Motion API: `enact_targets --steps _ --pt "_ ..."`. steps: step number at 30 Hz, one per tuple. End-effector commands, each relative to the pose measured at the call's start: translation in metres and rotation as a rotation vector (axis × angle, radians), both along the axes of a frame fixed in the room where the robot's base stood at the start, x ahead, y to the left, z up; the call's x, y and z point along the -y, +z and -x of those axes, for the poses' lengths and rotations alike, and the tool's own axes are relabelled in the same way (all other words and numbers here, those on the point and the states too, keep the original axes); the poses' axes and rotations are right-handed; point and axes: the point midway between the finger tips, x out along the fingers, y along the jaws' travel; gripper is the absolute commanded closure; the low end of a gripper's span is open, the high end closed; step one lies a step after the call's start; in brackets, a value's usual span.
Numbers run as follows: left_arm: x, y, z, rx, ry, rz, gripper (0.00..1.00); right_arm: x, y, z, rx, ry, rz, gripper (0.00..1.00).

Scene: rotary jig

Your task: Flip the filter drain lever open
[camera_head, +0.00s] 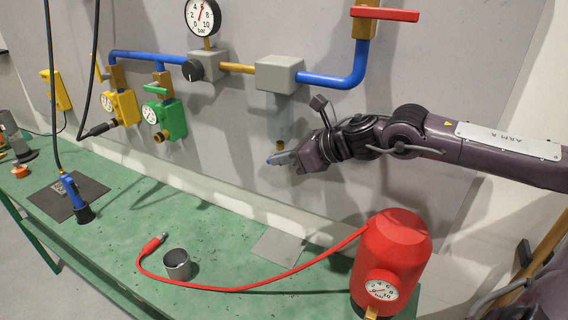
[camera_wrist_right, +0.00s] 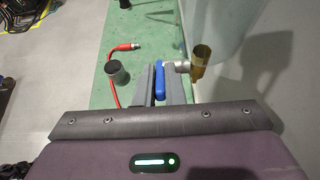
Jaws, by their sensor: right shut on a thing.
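The filter hangs from a grey block (camera_head: 279,74) on the wall, with a clear bowl (camera_head: 282,115) below it. A brass drain fitting (camera_head: 280,146) sits under the bowl; it also shows in the right wrist view (camera_wrist_right: 201,60). The blue drain lever (camera_wrist_right: 160,80) joins the fitting by a silver piece. My right gripper (camera_head: 277,159) is just below the fitting. In the right wrist view its two grey fingers (camera_wrist_right: 160,84) are shut on the blue lever, one on each side. My left gripper is not in view.
A red tank (camera_head: 394,249) with a gauge stands at the bench's right end. Its red hose (camera_head: 240,289) lies on the green bench near a metal cup (camera_head: 177,264). Blue pipes (camera_head: 340,80) and a red-handled valve (camera_head: 385,14) are above my right arm.

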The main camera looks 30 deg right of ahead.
Motion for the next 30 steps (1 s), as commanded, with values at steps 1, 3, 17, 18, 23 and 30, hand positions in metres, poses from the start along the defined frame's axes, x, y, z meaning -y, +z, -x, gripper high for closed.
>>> enact_targets --steps 1,3,17,18,23,30 --pt "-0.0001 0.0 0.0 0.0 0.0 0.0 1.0 -0.0001 0.0009 -0.0001 0.001 0.0 -0.001 1.0" --pt "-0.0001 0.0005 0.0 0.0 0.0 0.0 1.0 0.0 0.0011 -0.0002 0.0 0.0 -0.001 1.0" --pt "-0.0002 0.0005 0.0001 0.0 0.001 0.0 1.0 0.0005 0.0008 -0.0005 0.001 -0.002 0.0 0.69" --pt "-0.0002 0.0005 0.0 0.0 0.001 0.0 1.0 0.0006 0.0009 -0.0005 0.001 -0.002 0.0 0.69" --pt "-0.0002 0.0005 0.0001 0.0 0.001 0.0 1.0 0.0009 0.001 -0.0006 0.002 -0.003 -0.001 0.69" --pt "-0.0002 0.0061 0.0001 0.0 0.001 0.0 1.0 0.0009 0.0015 -0.001 0.011 -0.002 -0.005 0.69"
